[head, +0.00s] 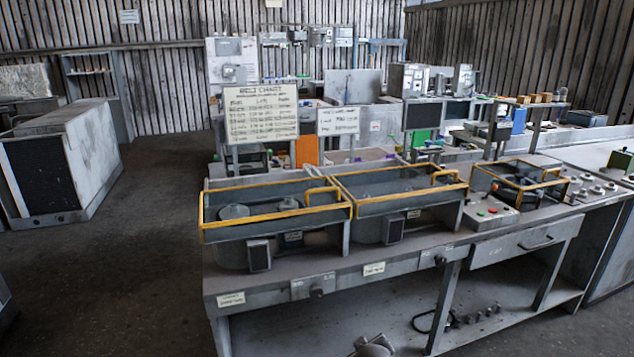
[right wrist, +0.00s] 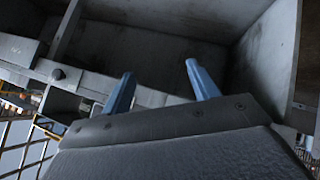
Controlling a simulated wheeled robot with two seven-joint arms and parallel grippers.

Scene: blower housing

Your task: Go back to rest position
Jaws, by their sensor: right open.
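My right gripper (right wrist: 159,68) shows in the right wrist view as two blue fingers spread apart. It is open, with nothing between the fingers. Grey panels and a dark recess lie beyond the fingertips; their distance is hard to tell. In the head view a small grey rounded part shows at the bottom edge, and I cannot tell whether it belongs to my arm. My left gripper is not in view.
A grey workbench (head: 340,283) carries two yellow-railed housings (head: 275,213) (head: 398,188) and a smaller railed unit (head: 518,180). A belt chart sign (head: 262,114) stands behind. A grey cabinet (head: 68,160) stands at left. Floor between cabinet and bench is clear.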

